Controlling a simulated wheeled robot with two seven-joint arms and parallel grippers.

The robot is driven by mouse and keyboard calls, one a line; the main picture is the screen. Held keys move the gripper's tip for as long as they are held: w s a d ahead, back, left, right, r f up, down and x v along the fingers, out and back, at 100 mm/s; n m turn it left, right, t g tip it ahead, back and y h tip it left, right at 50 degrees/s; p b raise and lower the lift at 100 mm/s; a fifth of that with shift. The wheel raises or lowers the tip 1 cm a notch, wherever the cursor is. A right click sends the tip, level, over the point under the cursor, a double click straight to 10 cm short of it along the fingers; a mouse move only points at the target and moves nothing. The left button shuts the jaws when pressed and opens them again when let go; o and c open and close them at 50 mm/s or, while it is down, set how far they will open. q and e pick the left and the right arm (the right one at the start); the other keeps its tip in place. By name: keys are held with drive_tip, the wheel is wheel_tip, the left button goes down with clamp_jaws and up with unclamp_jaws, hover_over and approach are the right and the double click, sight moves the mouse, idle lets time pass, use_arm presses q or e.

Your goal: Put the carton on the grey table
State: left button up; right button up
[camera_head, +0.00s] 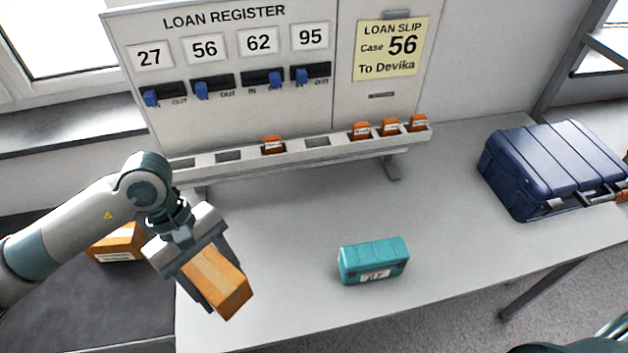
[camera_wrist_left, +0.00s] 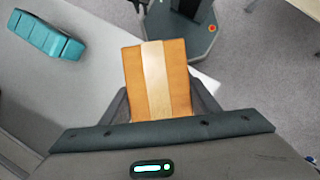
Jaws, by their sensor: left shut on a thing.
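An orange-brown carton (camera_head: 222,284) with a pale tape strip is held in my left gripper (camera_head: 215,278), whose fingers are shut on its sides. In the left wrist view the carton (camera_wrist_left: 157,80) sits between the fingers, its far end sticking out past them. In the head view it is over the left front part of the light grey table (camera_head: 290,225), tilted; its height above the top is hard to tell. My right gripper is not in view.
A teal case (camera_head: 373,262) lies mid-table, and a blue suitcase (camera_head: 550,168) stands at right. A loan register board (camera_head: 230,100) with a slotted rack stands at the back. Another orange box (camera_head: 120,243) sits on a dark surface (camera_head: 115,300) at left. The table's left middle is clear.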

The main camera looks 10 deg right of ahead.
use_arm(q)
drive_tip(key=s+d+f+n+t+h+b, duration=0.1)
drive_tip(key=s+d+f+n+t+b, duration=0.1)
drive_tip(key=s+d+n, duration=0.4)
drive_tip(key=d+n+t, duration=0.1)
drive_tip(key=d+n, duration=0.2)
drive_tip(key=n, duration=0.1)
drive_tip(key=shift+s+d+f+n+t+h+b, duration=0.2)
drive_tip(key=shift+d+n+t+h+b, duration=0.1)
drive_tip(key=shift+d, duration=0.1)
drive_tip(key=shift+w, duration=0.1)
drive_tip(key=w+f+p, duration=0.1)
drive_tip(key=w+f, duration=0.1)
drive_tip(key=w, duration=0.1)
drive_tip(key=w+f+p, duration=0.1)
drive_tip(key=w+f, duration=0.1)
drive_tip(key=w, duration=0.2)
drive_tip(key=w+f+p, duration=0.1)
drive_tip(key=w+f, duration=0.1)
drive_tip(key=w, duration=0.2)
drive_tip(key=shift+d+f, duration=0.25)
drive_tip(key=shift+d, duration=0.15)
drive_tip(key=shift+w+f, duration=0.25)
drive_tip(key=shift+w, duration=0.05)
drive_tip(key=shift+f+p, duration=0.1)
drive_tip(key=shift+p, duration=0.25)
